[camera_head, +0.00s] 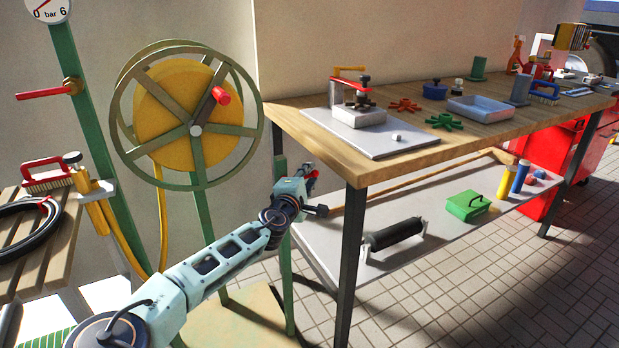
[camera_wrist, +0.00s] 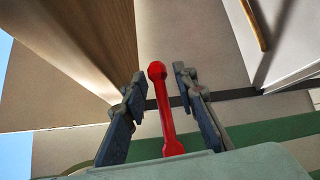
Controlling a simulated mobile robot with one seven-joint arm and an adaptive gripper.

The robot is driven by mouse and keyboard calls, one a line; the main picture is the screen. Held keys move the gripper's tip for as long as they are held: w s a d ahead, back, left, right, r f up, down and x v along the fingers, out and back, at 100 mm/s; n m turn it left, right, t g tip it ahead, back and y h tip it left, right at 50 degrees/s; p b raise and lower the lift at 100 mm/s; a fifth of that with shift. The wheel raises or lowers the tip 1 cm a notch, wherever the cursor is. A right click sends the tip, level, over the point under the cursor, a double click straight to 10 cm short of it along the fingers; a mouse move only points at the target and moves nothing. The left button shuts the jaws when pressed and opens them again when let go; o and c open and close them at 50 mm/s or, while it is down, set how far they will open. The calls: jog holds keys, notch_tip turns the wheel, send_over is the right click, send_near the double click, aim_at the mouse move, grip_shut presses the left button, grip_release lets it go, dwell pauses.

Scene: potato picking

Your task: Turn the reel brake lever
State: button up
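The red reel brake lever (camera_wrist: 166,110), a slim bar with a round knob at its end, stands between the fingers of my gripper (camera_wrist: 159,75) in the wrist view. The gripper is open, with a gap showing on both sides of the lever. In the head view my gripper (camera_head: 309,172) is beside the reel stand, near the workbench's front left corner. Only a small red part of the lever (camera_head: 312,179) shows there. The hose reel (camera_head: 172,105), with a green spoked wheel, yellow drum and red crank knob, stands to the left of my gripper.
The wooden workbench (camera_head: 325,140) and its lower grey shelf (camera_head: 420,240) are close on the right of my gripper. A green reel-stand post (camera_head: 284,265) runs down below my forearm. A red valve handle (camera_head: 43,93) sits on a post at the far left.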

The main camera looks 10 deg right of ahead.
jog(key=shift+c, duration=0.6)
grip_shut()
jog(key=shift+p, duration=0.75)
jog(key=shift+f+m+g+y+p, duration=0.2)
jog(key=shift+m+g+y+p, duration=0.3)
jog(key=shift+p, duration=0.5)
notch_tip(320, 180, down, 6)
jog(key=a+m+g+y+p, duration=0.3)
jog(key=m+g+y+p, duration=0.1)
jog(key=p, duration=0.4)
jog(key=shift+s+r+m+y, duration=0.2)
jog(key=shift+s+m+y, duration=0.3)
jog(key=shift+y, duration=0.6)
jog(key=shift+f, duration=0.1)
